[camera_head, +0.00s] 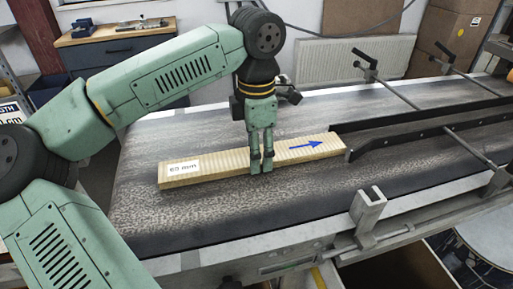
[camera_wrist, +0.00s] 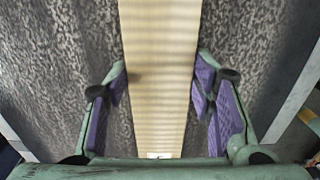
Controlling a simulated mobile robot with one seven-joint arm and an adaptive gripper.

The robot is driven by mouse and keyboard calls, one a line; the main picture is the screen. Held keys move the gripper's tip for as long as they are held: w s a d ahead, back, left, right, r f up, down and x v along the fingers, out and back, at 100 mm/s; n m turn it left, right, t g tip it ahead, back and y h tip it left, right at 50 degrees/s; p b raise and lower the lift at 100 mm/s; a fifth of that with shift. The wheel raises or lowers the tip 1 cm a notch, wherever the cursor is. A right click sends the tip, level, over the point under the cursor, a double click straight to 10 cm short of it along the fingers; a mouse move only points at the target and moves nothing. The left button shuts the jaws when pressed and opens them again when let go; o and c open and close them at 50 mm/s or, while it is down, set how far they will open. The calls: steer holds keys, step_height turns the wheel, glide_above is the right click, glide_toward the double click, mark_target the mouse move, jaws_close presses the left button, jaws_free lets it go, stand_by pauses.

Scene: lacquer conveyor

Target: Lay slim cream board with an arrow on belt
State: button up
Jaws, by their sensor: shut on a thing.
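The slim cream board (camera_head: 225,167) is long and pale, with a blue arrow pointing right near its right end and a white label near its left end. It lies lengthwise along the dark speckled belt (camera_head: 210,215), flat or very nearly so; I cannot tell whether its underside touches all along. My gripper (camera_head: 261,165) points down at the board's middle, shut on it, one finger on each long side. In the wrist view the board (camera_wrist: 160,40) runs between the purple-padded fingers of my gripper (camera_wrist: 162,72). The fingers hide a small part of its sides.
Dark guide rails (camera_head: 420,128) on metal rods begin at the board's right end and run right along the belt. A metal bracket (camera_head: 367,212) stands on the near edge. Belt surface is free in front of and behind the board. A radiator (camera_head: 350,60) and cardboard boxes (camera_head: 445,42) stand behind.

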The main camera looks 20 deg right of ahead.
steer(key=o, duration=1.4)
steer(key=shift+f, duration=0.1)
steer(key=shift+o, duration=0.2)
step_height(320, 180, up, 12)
steer(key=shift+b, duration=0.4)
